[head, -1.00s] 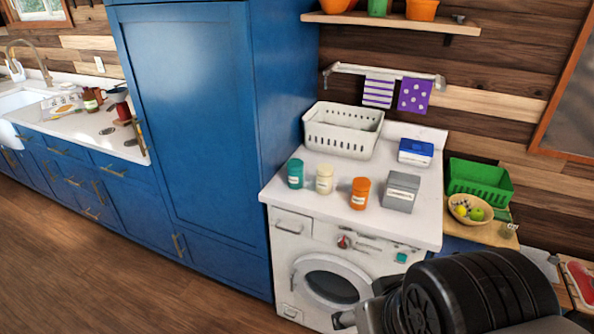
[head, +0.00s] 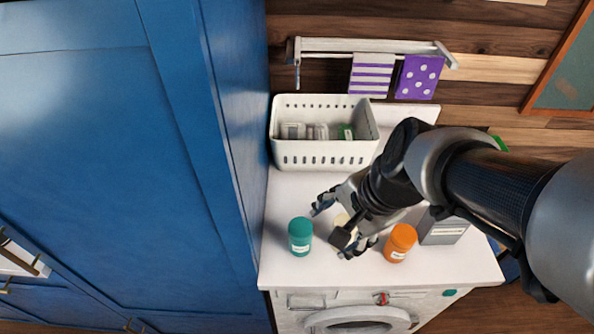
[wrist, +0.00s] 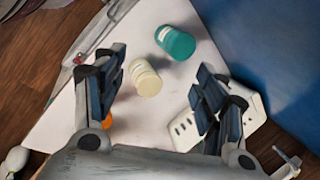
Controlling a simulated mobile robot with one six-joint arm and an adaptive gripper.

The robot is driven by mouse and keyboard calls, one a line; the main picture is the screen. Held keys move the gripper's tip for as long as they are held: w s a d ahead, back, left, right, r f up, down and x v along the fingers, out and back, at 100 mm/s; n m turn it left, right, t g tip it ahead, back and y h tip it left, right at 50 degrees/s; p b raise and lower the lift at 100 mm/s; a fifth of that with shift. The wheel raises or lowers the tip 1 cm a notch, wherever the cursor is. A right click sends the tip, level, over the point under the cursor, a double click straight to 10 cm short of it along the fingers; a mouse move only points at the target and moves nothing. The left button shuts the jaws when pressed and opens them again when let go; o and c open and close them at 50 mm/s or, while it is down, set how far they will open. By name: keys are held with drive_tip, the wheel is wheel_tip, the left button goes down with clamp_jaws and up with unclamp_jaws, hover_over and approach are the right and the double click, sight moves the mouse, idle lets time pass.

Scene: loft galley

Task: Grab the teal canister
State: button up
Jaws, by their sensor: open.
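The teal canister (head: 300,236) stands upright on the white top of the washing machine, near its left edge by the blue cabinet. It also shows in the wrist view (wrist: 176,43), beyond my fingertips. My gripper (head: 337,222) is open and empty, just right of the teal canister and above the cream canister. In the wrist view, my gripper (wrist: 160,85) has the cream canister (wrist: 146,78) showing between its fingers, with the teal one farther out. In the head view my gripper hides most of the cream canister (head: 343,224).
An orange canister (head: 400,243) and a grey box (head: 443,231) stand to the right, partly behind my arm. A white basket (head: 322,154) with items inside is at the back. The tall blue cabinet (head: 110,150) walls off the left side. Bare counter lies left of the teal canister.

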sight(309, 229)
drive_tip(key=shift+o, duration=0.6)
drive_tip(key=w+m, duration=0.1)
drive_tip(key=m, duration=0.1)
drive_tip(key=w+f+m+p, duration=0.1)
drive_tip(key=w+m, duration=0.1)
drive_tip(key=w+a+f+m+p, duration=0.1)
drive_tip(key=m, duration=0.1)
drive_tip(key=shift+w+f+g+y, duration=0.15)
drive_tip(key=shift+w+g+y, duration=0.15)
drive_tip(key=shift+y, duration=0.1)
drive_tip(key=w+a+f+m+b, duration=0.1)
drive_tip(key=f+m, duration=0.1)
drive_tip(key=f, duration=0.2)
drive_tip(key=w+a+f+m+b, duration=0.1)
drive_tip(key=w+f+m+b, duration=0.1)
drive_tip(key=f, duration=0.3)
drive_tip(key=w+a+f+m+b, duration=0.1)
drive_tip(key=f+m, duration=0.1)
drive_tip(key=f, duration=0.3)
drive_tip(key=shift+w+a+f+b, duration=0.2)
drive_tip(key=shift+a+f+b, duration=0.05)
drive_tip(key=shift+a+b, duration=0.15)
drive_tip(key=shift+a+b+x, duration=0.25)
drive_tip(key=shift+b+x, duration=0.55)
drive_tip(key=shift+x, duration=0.7)
drive_tip(key=shift+a+b+x, duration=0.25)
drive_tip(key=shift+b+x, duration=0.55)
drive_tip(key=shift+x, duration=0.65)
drive_tip(key=shift+r, duration=0.25)
drive_tip(key=c, duration=1.3)
